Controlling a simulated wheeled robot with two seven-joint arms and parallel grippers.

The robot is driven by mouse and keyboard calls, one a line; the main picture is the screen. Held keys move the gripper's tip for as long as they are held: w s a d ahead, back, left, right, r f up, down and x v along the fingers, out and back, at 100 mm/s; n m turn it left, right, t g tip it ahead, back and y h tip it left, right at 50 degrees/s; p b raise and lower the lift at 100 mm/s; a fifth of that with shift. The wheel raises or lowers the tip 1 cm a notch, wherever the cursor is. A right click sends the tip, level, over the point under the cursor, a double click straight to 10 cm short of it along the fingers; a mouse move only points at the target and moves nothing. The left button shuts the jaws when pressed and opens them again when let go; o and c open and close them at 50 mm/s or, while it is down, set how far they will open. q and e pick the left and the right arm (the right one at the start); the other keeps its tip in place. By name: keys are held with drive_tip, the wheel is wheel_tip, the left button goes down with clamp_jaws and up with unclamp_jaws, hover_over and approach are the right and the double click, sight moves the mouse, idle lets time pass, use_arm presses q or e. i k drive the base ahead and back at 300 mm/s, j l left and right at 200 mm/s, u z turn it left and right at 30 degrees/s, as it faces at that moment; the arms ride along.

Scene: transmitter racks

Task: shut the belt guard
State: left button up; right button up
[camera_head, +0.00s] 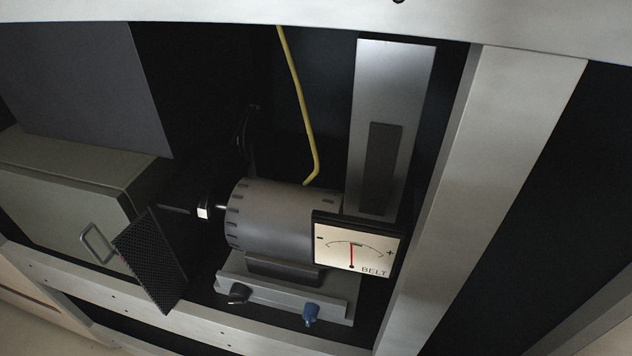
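The belt guard (150,262) looks to be the dark mesh panel at the lower left, with a grey loop handle (97,243) on its left side. It stands at an angle, swung away from the grey motor (272,218). The motor's shaft, with a light-coloured piece (204,212), is exposed between the panel and the motor. A gauge marked BELT (357,247) is at the motor's right, its red needle near the middle. Neither of my grippers shows in this view.
A grey-beige box (65,190) stands left of the guard. A black knob (238,293) and a blue knob (310,314) sit on the motor's base. A yellow tube (299,95) hangs above the motor. Pale frame bars (490,180) border the rack opening.

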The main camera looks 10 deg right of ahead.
sight(141, 246)
drive_tip(key=j+z, duration=0.1)
drive_tip(key=z, duration=0.5)
drive_tip(key=j+z, duration=0.3)
drive_tip(key=j, duration=0.15)
drive_tip(key=j+z, duration=0.35)
drive_tip(key=j, duration=0.15)
drive_tip(key=k+j+z, duration=0.15)
drive_tip(key=j+z, duration=0.15)
drive_tip(key=k+j, duration=0.1)
drive_tip(key=j, duration=0.35)
drive_tip(key=k+j, duration=0.15)
drive_tip(key=j, duration=0.25)
drive_tip(key=k+j+z, duration=0.1)
drive_tip(key=j, duration=0.35)
drive_tip(key=k+j, duration=0.15)
drive_tip(key=j, duration=0.25)
